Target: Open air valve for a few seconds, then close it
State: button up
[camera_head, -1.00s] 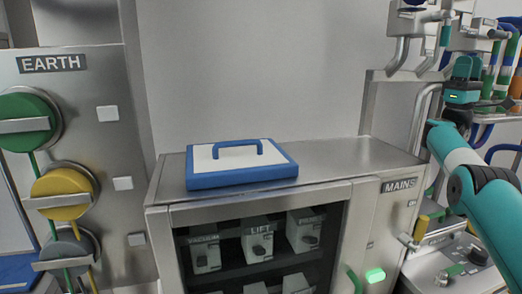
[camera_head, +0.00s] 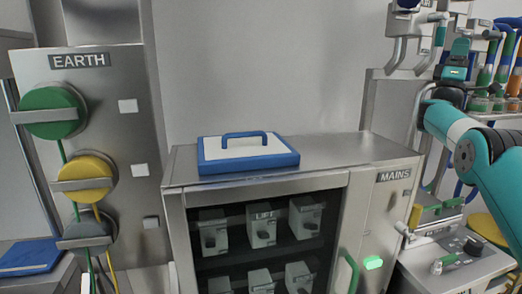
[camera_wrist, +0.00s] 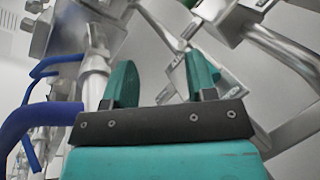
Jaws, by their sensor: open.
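My gripper (camera_head: 459,48) is at the upper right of the head view, among metal pipes and valves. In the wrist view my gripper (camera_wrist: 162,75) has its two teal fingers apart, with nothing clearly held between them. A metal plate (camera_wrist: 172,80) with small lettering shows between and behind the fingers; the right finger partly hides it and I cannot read it surely. A metal pipe or lever (camera_wrist: 285,50) runs diagonally at the right of the wrist view. I cannot tell which fitting is the air valve.
An EARTH panel (camera_head: 125,75) with green, yellow and grey knobs stands left. Blue pipes (camera_wrist: 28,125) run close at the left of the wrist view. The steel top right of the box is clear.

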jog(key=w+a+f+g+y, duration=0.1)
jog(key=w+a+f+y, duration=0.15)
jog(key=a+y, duration=0.5)
jog(key=w+a+f+g+y, duration=0.1)
jog(key=w+a+y, duration=0.2)
jog(key=a+y, duration=0.4)
jog(key=s+a+f+g+y+b, duration=0.1)
jog(key=s+a+f+g+y, duration=0.3)
jog(key=a, duration=0.3)
jog(key=s+a+f+g+y, duration=0.2)
jog(key=s+a+f+y, duration=0.3)
jog(key=a+f, duration=0.15)
jog(key=s+a+f+g+y, duration=0.1)
jog(key=s+a+f+g, duration=0.3)
jog(key=s, duration=0.4)
jog(key=s+a+f+g+y, duration=0.2)
jog(key=s+a+f, duration=0.2)
jog(key=s+a, duration=0.3)
jog(key=s+a+f+g, duration=0.1)
jog(key=s+f+g, duration=0.3)
jog(key=s, duration=0.9)
jog(key=s+f+g, duration=0.4)
jog(key=s, duration=1)
jog(key=shift+s+a+m+b, duration=0.3)
jog(key=shift+a+b, duration=0.05)
jog(key=shift+a, duration=0.05)
jog(key=shift+y, duration=0.25)
